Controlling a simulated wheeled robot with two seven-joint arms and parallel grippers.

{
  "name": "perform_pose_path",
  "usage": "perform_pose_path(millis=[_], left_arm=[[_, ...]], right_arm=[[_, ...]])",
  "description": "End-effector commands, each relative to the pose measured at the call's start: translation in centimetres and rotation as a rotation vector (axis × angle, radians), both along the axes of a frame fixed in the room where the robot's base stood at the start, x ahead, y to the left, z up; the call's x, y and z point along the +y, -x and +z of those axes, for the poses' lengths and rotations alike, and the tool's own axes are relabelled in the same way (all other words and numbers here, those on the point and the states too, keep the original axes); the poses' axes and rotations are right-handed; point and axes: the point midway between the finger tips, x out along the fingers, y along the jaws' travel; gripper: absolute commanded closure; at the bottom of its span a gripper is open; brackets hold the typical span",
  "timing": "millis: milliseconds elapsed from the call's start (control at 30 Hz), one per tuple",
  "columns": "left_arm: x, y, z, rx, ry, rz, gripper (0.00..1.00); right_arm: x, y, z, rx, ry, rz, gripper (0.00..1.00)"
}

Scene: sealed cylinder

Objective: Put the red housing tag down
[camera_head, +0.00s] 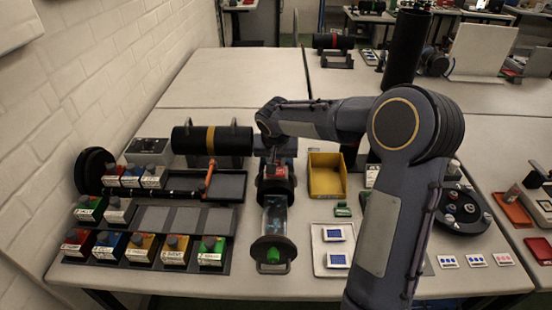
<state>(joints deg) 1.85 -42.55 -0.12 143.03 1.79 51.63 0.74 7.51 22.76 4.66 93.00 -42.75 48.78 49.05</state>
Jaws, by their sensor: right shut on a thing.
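My right arm reaches in from the lower right, and its gripper (276,158) points down over the back end of the clear cylinder (274,216). The gripper is shut on a small red piece, which looks like the red housing tag (278,171). The tag is partly hidden by the gripper, and I cannot tell whether it touches the dark housing below it. The cylinder lies along the table with a dark front end and a green part (273,255) there. My left gripper is not in view.
Left of the cylinder is a rack (152,219) with several coloured, labelled blocks. Right are a yellow bin (326,178) and a white tray (321,265) with two blue-marked pieces. The back table (235,75) is mostly clear.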

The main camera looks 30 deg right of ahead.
Motion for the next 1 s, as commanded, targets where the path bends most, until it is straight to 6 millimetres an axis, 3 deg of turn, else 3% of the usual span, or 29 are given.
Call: perform_pose_path(millis=[267, 300, 433, 833, 1000], left_arm=[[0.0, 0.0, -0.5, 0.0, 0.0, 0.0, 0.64], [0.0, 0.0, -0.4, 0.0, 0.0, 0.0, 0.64], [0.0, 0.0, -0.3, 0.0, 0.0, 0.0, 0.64], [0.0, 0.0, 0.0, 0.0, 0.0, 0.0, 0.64], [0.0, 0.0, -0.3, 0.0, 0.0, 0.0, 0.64]], right_arm=[[0.0, 0.0, -0.4, 0.0, 0.0, 0.0, 0.97], [0.0, 0.0, -0.2, 0.0, 0.0, 0.0, 0.72], [0.0, 0.0, -0.2, 0.0, 0.0, 0.0, 0.55], [0.1, 0.1, 0.5, -0.002, 0.0, 0.0, 0.54], [0.7, 1.0, 3.2, -0.006, 0.001, 0.002, 0.54]])
